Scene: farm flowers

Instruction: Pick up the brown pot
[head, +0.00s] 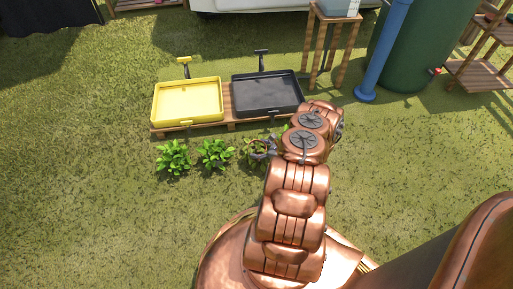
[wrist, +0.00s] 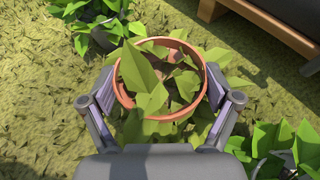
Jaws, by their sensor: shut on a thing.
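The brown pot (wrist: 192,47) shows in the wrist view as a terracotta rim around a green leafy plant (wrist: 150,85). My gripper (wrist: 168,98) has one finger on each side of the pot and is shut on it. The leaves and rim hide the lower part of the pot. In the head view my gripper (head: 263,148) is beside the row of plants, and the arm partly covers the pot and its leaves. I cannot tell whether the pot is off the grass.
Two other leafy plants, one at left (head: 173,157) and one in the middle (head: 215,153), stand on the grass. Behind them a yellow tray (head: 187,122) and a black tray (head: 268,110) sit on a wooden pallet (head: 231,126). Open grass lies at left and in front.

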